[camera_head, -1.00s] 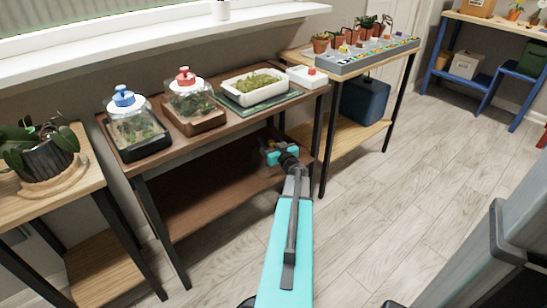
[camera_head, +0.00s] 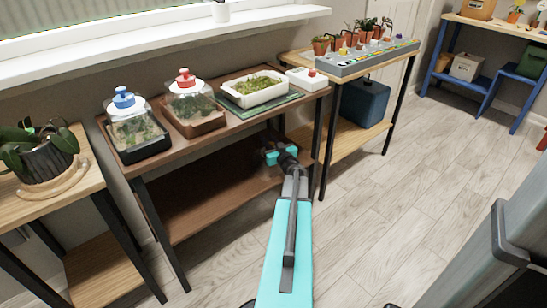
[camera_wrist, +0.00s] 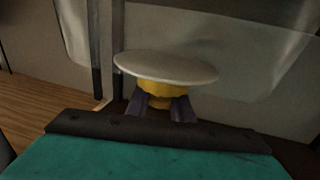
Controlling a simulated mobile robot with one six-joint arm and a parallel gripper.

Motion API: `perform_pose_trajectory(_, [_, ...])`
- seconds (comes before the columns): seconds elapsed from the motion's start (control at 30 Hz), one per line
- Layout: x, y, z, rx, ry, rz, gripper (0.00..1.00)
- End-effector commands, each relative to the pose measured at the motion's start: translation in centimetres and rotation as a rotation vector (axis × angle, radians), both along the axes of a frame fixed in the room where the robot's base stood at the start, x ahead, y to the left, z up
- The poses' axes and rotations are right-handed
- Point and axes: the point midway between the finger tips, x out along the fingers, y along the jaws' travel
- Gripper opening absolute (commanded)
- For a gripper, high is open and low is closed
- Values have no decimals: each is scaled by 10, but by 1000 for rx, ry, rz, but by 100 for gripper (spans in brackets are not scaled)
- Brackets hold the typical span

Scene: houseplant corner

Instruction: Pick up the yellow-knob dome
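In the wrist view, the yellow knob (camera_wrist: 160,88) of the dome sits between the dark fingertips of my gripper (camera_wrist: 160,108). The fingers look closed against its two sides. A pale round cap (camera_wrist: 166,67) lies just beyond the knob, and clear dome walls (camera_wrist: 268,45) spread behind it. In the head view, my gripper (camera_head: 280,156) is under the brown table's top, above its lower shelf. The dome is not clearly visible there. Whether it rests on something is hidden.
On the brown table (camera_head: 219,121) stand a blue-knob dome (camera_head: 123,98), a red-knob dome (camera_head: 186,79), a white planter (camera_head: 255,91) and a white box with a red button (camera_head: 307,78). Table legs flank the lower shelf (camera_head: 205,210). Open floor (camera_head: 400,210) lies to the right.

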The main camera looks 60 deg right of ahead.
Motion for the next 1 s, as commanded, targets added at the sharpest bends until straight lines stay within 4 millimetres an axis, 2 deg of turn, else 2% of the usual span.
perform_pose_trajectory(0.47, [0,0,4,0,0,-1,0])
perform_pose_trajectory(0.67, [-1,0,19,-1,-1,-1,0])
perform_pose_trajectory(0.83, [-1,0,38,-1,1,-1,0])
perform_pose_trajectory(0.87, [-2,0,42,0,0,-2,0])
perform_pose_trajectory(1.0, [-33,1,42,1,0,-4,0])
